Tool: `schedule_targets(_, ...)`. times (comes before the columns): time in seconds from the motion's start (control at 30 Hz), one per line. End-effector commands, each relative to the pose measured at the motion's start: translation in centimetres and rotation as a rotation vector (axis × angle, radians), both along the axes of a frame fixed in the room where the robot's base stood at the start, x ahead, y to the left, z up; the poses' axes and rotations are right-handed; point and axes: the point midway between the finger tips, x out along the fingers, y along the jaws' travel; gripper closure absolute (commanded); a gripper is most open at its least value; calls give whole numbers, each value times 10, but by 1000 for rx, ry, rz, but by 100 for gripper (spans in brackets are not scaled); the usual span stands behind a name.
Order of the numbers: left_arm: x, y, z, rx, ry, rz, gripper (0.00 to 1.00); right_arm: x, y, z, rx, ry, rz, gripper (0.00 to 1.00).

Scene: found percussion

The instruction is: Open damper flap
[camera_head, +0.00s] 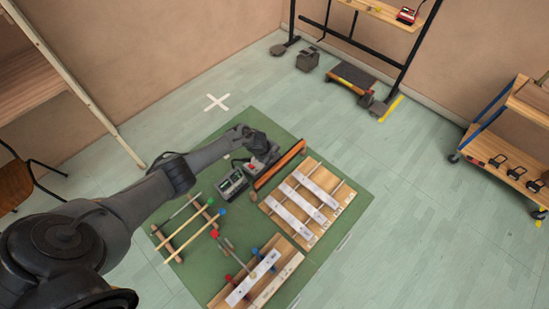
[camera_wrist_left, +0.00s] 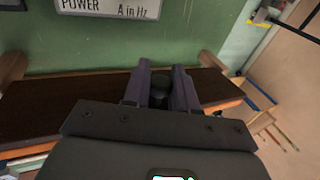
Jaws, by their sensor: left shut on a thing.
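A long dark-brown board with an orange edge, which looks like the damper flap (camera_head: 280,165), lies on the green mat beside the slatted wooden frame. In the left wrist view the board (camera_wrist_left: 45,112) runs across the picture below my fingers. The knob's base and the board's hinge are hidden. My right gripper is not in view.
A meter with a display (camera_head: 233,184) stands just left of the board. The wooden frame with pale bars (camera_head: 306,204), several mallets (camera_head: 195,235) and a clamped bar (camera_head: 253,279) share the green mat (camera_head: 220,265). Shelving and a cart (camera_head: 505,165) stand beyond open floor.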

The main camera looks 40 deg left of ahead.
Motion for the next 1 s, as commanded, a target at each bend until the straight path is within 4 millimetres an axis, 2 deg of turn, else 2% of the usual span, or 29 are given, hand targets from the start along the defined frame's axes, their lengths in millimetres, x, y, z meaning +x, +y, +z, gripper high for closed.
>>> schedule_targets(0.07,0,1,0,1,-1,2,100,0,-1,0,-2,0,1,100)
schedule_targets(0.1,0,1,0,2,-1,2,70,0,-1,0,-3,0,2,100)
schedule_targets(0.2,0,1,0,2,0,2,55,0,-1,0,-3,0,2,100)
schedule_targets(0.23,0,1,0,2,0,2,53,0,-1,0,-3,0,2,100)
schedule_targets(0.67,-3,1,6,3,1,0,53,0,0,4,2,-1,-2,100)
schedule_targets(1.0,-19,4,46,4,-1,0,53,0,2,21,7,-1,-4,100)
